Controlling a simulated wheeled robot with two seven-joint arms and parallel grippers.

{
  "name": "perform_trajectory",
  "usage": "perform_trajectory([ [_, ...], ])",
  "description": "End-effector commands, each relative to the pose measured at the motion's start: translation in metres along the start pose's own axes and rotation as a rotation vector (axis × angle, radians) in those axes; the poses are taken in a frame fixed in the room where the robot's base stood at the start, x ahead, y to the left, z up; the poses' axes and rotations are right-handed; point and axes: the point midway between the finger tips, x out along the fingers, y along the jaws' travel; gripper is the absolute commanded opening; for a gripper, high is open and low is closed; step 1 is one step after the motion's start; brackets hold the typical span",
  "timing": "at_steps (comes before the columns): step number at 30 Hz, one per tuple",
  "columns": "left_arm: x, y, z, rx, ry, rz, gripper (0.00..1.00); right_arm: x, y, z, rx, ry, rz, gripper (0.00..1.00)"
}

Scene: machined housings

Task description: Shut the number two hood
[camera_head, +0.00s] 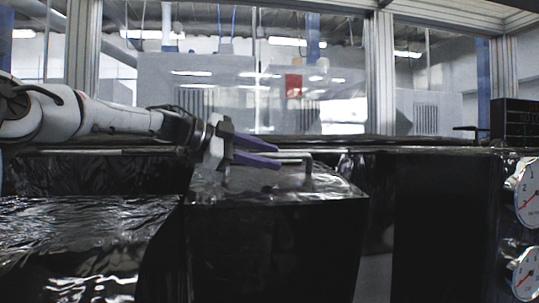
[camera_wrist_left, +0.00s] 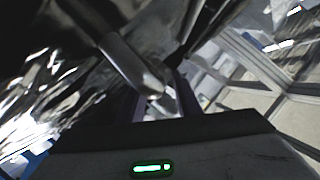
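A dark, glossy hood (camera_head: 275,240) stands in the middle of the head view with a grey bar handle (camera_head: 308,162) on its top. No number shows on it, and I cannot tell how far open it is. My left gripper (camera_head: 280,157) reaches in from the left at the handle, its two purple fingers apart. In the left wrist view the handle (camera_wrist_left: 132,62) runs down to the space between the fingers (camera_wrist_left: 160,100). I cannot tell whether the fingers touch it. My right gripper is not in view.
Another glossy dark cover (camera_head: 80,245) lies to the left and a dark panel (camera_head: 440,225) to the right. Round gauges (camera_head: 528,192) are at the right edge. A black box (camera_head: 513,122) stands at the back right. Framed windows (camera_head: 320,80) close off the back.

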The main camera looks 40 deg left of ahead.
Motion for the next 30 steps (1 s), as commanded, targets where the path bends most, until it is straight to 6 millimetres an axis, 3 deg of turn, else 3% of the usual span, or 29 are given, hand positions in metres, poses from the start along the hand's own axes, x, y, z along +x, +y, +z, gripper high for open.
perform_trajectory([
  [3,0.006,0.0,0.0,0.0,0.0,0.0,0.31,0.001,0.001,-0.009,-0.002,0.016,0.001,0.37],
  [11,0.007,0.0,0.0,0.0,0.001,-0.001,0.31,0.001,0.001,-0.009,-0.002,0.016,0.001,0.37],
  [15,0.007,0.0,0.0,-0.001,0.0,-0.001,0.07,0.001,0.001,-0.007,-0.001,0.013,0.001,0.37],
  [17,0.007,0.0,0.0,-0.001,0.0,-0.001,0.0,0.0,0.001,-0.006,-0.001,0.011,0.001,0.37],
  [30,0.003,0.008,-0.008,0.022,0.003,-0.012,0.0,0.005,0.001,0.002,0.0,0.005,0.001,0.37],
])
